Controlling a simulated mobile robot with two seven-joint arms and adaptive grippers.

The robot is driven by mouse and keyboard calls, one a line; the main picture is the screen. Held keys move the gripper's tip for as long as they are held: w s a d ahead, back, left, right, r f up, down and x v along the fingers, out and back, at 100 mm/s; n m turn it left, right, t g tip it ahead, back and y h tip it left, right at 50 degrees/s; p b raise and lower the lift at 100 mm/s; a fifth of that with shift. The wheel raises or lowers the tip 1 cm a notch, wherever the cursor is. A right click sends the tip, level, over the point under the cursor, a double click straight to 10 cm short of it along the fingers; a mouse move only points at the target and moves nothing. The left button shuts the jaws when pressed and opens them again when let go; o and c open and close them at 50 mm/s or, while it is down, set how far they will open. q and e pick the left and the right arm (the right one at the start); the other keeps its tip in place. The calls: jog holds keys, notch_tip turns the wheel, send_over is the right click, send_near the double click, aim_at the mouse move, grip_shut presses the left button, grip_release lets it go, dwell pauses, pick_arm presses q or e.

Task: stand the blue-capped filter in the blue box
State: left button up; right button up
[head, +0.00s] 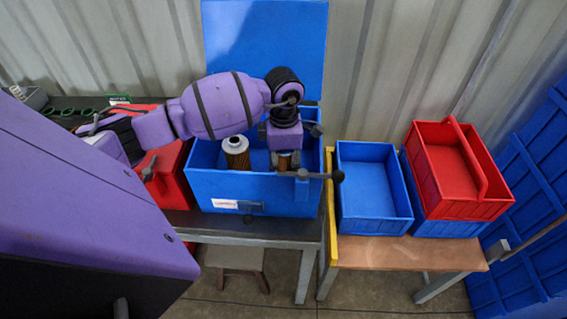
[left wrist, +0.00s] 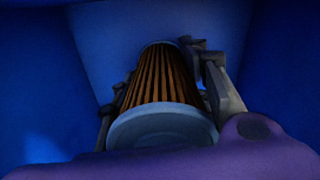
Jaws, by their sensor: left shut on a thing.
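My left gripper (head: 284,158) reaches down into the lidded blue box (head: 225,190), at its right side. It is shut on a filter with brown pleats; in the head view only a small part of that filter (head: 284,164) shows below the gripper. In the left wrist view the held filter (left wrist: 160,85) lies between the two fingers, with a pale bluish end cap (left wrist: 160,125) nearest the camera. Blue walls surround it there. Whether its far end touches the floor cannot be seen. My right gripper is not in view.
A second filter with a whitish cap (head: 236,145) stands in the same box, left of my gripper. The box's lid (head: 265,50) is raised behind. An empty open blue bin (head: 373,185) and a red handled tray (head: 447,170) stand on the table to the right. A red case (head: 168,175) is at left.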

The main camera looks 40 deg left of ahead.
pick_arm(q)
jog(key=shift+f, duration=0.1)
jog(key=o, duration=1.2)
notch_tip(320, 180, up, 12)
jog(key=shift+r, duration=0.1)
